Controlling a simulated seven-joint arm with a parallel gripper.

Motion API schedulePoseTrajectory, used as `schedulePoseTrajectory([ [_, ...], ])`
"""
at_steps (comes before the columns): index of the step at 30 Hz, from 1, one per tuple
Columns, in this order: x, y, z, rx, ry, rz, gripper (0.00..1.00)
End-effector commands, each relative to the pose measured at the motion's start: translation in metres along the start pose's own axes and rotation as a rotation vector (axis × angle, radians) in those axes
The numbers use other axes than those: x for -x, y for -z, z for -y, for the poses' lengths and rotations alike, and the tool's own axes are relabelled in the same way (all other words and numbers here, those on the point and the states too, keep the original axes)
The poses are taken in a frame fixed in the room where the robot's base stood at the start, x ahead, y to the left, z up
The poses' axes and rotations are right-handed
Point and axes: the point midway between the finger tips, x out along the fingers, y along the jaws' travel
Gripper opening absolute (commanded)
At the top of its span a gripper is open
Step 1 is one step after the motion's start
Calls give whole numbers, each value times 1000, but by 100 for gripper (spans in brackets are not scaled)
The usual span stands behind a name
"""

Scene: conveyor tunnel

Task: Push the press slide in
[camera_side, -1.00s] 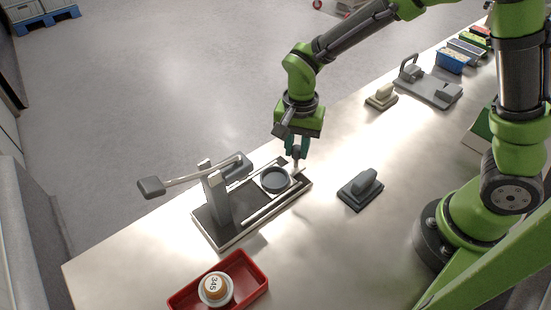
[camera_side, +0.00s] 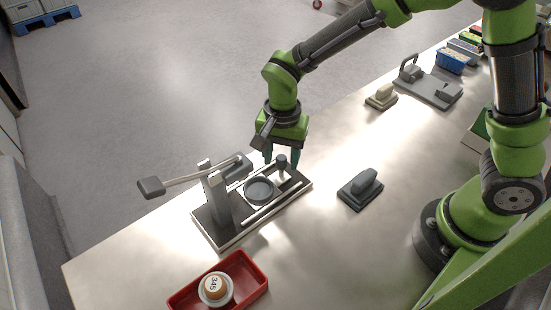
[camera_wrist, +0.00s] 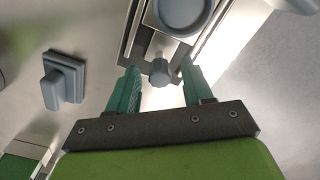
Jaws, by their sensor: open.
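The grey press (camera_side: 220,200) stands on a dark base plate, with its long lever sticking out to the left. Its slide carries a round dark cup (camera_side: 259,190) and runs on rails; the cup lies just right of the press post. The slide's knob (camera_side: 282,161) is at the right end. My gripper (camera_side: 282,160) is open, with its teal fingers on either side of the knob. In the wrist view the knob (camera_wrist: 160,72) shows between the fingertips of my gripper (camera_wrist: 160,82), with gaps visible; contact cannot be told.
A grey block on a base (camera_side: 361,189) stands right of the press. The table between is clear.

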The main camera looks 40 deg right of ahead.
Motion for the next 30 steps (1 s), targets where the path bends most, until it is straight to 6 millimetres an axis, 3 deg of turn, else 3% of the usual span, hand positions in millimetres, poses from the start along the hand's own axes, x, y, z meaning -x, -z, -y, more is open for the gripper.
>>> schedulePoseTrajectory([
  [5,5,0,0,1,2,-1,51],
  [8,19,0,1,1,5,-2,51],
  [21,122,0,1,0,6,-1,51],
  [30,164,0,0,1,1,-1,51],
])
